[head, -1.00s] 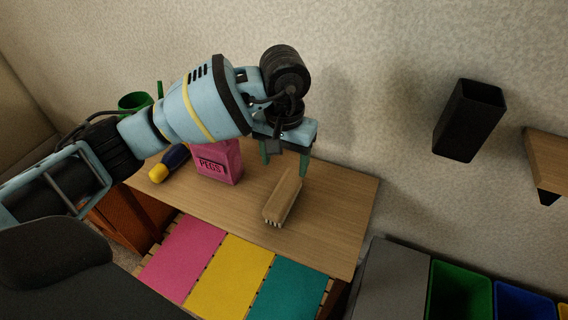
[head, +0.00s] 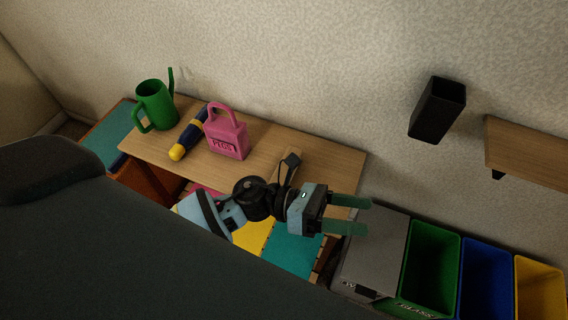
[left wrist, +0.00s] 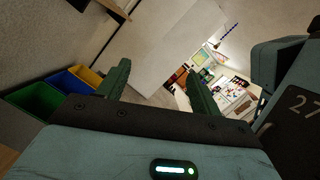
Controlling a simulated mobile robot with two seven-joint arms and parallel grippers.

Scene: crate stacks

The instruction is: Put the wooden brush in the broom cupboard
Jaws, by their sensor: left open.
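The wooden brush (head: 292,172) lies on the wooden table top. It is mostly hidden behind my left wrist in the head view, with only a small part showing. My left gripper (head: 367,216) is open and empty, to the right of the brush and apart from it, fingers pointing right. In the left wrist view both fingers (left wrist: 158,72) are spread with nothing between them. I cannot make out a broom cupboard in either view. My right gripper is not in view.
On the table (head: 343,163) stand a green watering can (head: 154,106), a blue-and-yellow torch-like item (head: 188,136) and a pink PEGS container (head: 227,141). Green (head: 429,262), blue (head: 486,272) and yellow bins stand right of a grey box (head: 376,250). A black holder (head: 437,110) hangs on the wall.

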